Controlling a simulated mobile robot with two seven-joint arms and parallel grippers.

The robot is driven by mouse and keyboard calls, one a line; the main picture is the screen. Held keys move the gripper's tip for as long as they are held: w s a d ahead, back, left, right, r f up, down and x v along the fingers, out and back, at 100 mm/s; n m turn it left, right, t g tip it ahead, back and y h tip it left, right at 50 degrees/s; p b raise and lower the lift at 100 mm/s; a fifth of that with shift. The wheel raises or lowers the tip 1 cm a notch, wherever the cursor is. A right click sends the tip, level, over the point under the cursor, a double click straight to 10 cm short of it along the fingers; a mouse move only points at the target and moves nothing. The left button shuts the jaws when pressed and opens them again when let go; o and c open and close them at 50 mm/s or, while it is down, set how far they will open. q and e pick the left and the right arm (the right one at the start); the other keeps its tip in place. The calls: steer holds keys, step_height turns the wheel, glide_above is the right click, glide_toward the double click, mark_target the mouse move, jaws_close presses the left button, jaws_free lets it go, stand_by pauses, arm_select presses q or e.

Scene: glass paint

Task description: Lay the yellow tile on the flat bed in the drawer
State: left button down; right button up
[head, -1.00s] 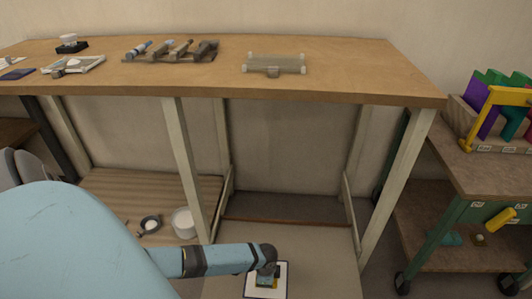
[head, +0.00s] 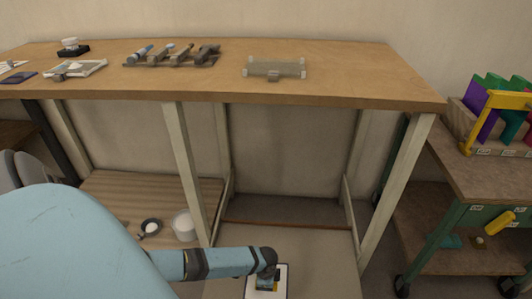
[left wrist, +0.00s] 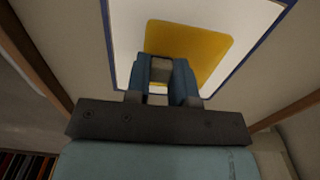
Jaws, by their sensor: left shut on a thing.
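The yellow tile (left wrist: 205,38) shows in the left wrist view over the white flat bed with a dark blue rim (left wrist: 262,18). My left gripper (left wrist: 160,72) is shut on the tile at its near side, with a small grey piece between the fingers. In the head view my left gripper (head: 267,282) is low over the white bed (head: 251,284), in the open drawer (head: 226,284), and mostly covers the tile. I cannot tell whether the tile touches the bed. My right gripper is not in view.
The wooden table top (head: 340,75) with a tool rack (head: 172,60) and a clear tray (head: 275,68) lies above and behind the drawer. A white cup (head: 184,225) stands on the lower shelf at left. A cart (head: 480,170) stands at right.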

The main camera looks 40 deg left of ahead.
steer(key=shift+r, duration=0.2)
arm_select(q)
steer(key=shift+f, duration=0.3)
stand_by(0.5)
steer(key=c, duration=0.9)
jaws_free()
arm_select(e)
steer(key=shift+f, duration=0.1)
arm_select(q)
steer(key=shift+r+p, duration=0.75)
steer(key=shift+r, duration=0.15)
step_height(320, 180, up, 2)
steer(key=shift+r+p, duration=0.1)
steer(key=shift+p, duration=0.55)
step_height(320, 180, up, 10)
steer(key=p, duration=0.4)
steer(key=shift+p, duration=0.3)
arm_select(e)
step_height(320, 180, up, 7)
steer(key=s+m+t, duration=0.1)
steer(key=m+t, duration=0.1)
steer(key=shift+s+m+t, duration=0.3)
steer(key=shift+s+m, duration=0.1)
